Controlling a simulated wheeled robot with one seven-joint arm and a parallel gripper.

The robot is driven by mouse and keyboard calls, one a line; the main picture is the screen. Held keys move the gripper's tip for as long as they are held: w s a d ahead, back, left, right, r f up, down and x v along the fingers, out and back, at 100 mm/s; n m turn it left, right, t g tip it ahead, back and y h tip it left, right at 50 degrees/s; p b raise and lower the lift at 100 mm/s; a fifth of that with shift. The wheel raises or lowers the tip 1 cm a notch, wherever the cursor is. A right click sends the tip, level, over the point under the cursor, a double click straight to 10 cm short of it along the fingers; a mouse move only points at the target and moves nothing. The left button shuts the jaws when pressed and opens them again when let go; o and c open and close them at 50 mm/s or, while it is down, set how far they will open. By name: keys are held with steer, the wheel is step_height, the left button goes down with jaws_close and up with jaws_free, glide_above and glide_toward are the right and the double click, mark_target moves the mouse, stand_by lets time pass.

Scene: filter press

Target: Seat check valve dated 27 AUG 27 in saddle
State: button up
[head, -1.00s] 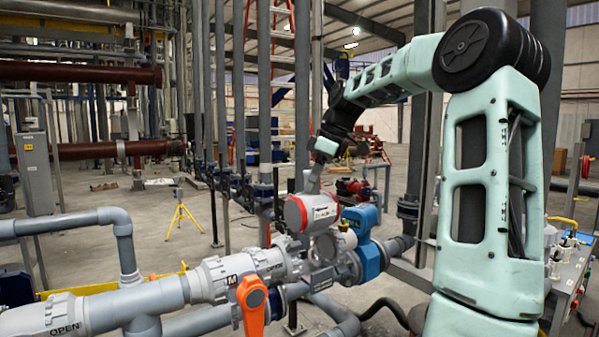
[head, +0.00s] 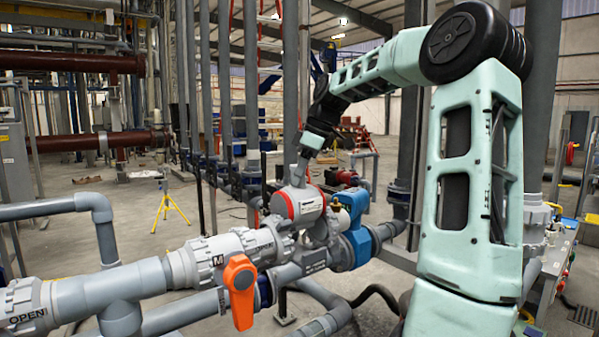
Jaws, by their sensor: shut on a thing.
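A light grey check valve (head: 306,206) with a red ring and a pale label is at the middle of the head view. My gripper (head: 302,170) is above it, shut on its grey upper part; the fingertips are small and partly hidden. The valve overlaps the grey pipework behind and below it. A grey fitting (head: 314,262) with raised lettering lies just under it, perhaps the saddle. I cannot tell whether the valve touches it. The date on the label is too small to read.
A blue valve body (head: 357,247) stands close on the right of the held valve. An orange handle (head: 240,291) hangs from the grey pipe (head: 140,285) at the front left. Upright pipes (head: 252,90) stand behind. A yellow tripod (head: 170,205) stands on open floor at left.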

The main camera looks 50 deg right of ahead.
steer(key=shift+f+b, duration=2.1)
steer(key=shift+f, duration=1.55)
steer(key=o, duration=1.1)
steer(key=b+v, duration=0.1)
steer(key=v, duration=1.6)
steer(key=shift+s+r+b, duration=0.1)
steer(key=shift+r+b, duration=0.1)
steer(key=shift+b, duration=0.15)
